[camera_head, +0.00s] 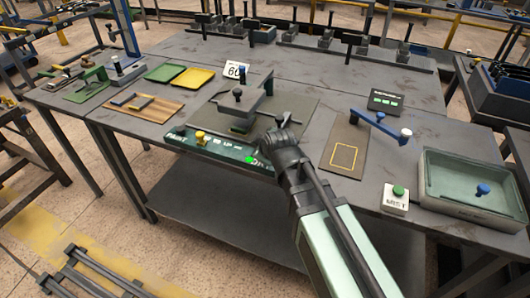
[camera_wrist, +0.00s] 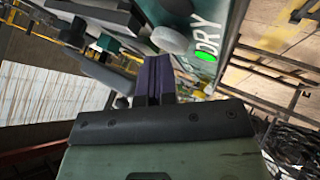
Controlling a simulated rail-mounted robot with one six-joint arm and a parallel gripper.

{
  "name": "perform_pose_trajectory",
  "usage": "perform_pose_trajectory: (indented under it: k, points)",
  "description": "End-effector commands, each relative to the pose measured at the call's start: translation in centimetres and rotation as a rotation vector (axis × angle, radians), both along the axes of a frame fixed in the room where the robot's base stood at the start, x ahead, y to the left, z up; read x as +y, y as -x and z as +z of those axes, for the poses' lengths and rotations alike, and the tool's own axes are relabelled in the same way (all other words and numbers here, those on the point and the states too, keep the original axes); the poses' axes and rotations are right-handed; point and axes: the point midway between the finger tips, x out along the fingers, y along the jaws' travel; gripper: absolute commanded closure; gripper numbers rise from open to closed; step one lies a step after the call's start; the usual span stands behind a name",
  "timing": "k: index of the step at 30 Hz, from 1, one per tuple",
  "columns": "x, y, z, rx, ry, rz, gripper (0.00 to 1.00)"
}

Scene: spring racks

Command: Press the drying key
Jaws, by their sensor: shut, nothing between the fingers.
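A dark green panel (camera_head: 222,149) runs along the front edge of the table, with a yellow knob (camera_head: 200,137) near its left end. In the wrist view the word DRY (camera_wrist: 212,36) is on the panel beside a lit green lamp (camera_wrist: 205,57). A round grey key (camera_wrist: 171,40) sits next to the word. The lamp also shows in the head view (camera_head: 250,159). My gripper (camera_wrist: 153,62) is shut and empty, its tips close to the grey key; I cannot tell whether they touch it. In the head view my arm hides the panel's right end and the fingertips.
A stand with a grey arm (camera_head: 262,103) stands behind the panel. A wooden board (camera_head: 145,107) lies to the left.

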Motion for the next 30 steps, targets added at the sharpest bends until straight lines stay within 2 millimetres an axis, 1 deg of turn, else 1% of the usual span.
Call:
perform_pose_trajectory:
  k: [1,6,17,20,30]
  points:
    - [0.0,0.0,0.7,0.0,0.0,0.0,1.0]
    - [0.0,0.0,1.6,0.0,0.0,0.0,1.0]
    - [0.0,0.0,1.7,0.0,0.0,0.0,1.0]
    - [0.0,0.0,2.4,0.0,0.0,0.0,1.0]
    - [0.0,0.0,6.0,0.0,0.0,0.0,1.0]
